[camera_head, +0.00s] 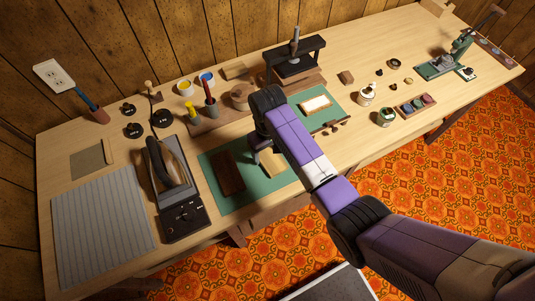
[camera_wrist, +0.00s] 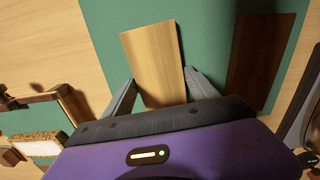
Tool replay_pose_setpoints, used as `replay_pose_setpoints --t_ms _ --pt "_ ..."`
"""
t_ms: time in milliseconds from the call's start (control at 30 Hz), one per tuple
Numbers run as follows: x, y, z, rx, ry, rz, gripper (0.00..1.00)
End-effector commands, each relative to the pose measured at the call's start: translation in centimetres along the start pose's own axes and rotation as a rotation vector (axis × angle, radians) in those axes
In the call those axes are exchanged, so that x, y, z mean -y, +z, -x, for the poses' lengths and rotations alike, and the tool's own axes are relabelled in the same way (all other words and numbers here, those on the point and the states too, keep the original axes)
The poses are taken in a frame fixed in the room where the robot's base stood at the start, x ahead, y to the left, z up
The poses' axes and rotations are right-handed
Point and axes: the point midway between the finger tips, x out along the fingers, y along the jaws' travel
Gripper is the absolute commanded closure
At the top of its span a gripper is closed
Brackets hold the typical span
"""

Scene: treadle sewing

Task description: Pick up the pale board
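The pale board (camera_head: 272,164) lies on the green mat (camera_head: 211,168) in the head view, to the right of a dark brown board (camera_head: 228,174). In the wrist view the pale board (camera_wrist: 152,55) points away from my gripper (camera_wrist: 160,76), and the dark board (camera_wrist: 258,50) is to its right. My gripper's two fingers are spread, one toward each long side of the pale board near its close end. I cannot tell whether they touch it or are still above it. My arm hides part of the mat in the head view.
A wooden rack (camera_head: 220,117) with bottles and a black press (camera_head: 294,68) stand behind. A second green mat with a framed pale piece (camera_head: 316,103) lies to the right.

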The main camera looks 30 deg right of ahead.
Motion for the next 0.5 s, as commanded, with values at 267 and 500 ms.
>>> replay_pose_setpoints --t_ms 267,500 --pt "0.00 -0.03 0.06 -0.001 0.000 0.000 0.80" --pt "0.00 -0.06 0.20 -0.001 0.000 0.000 0.81"
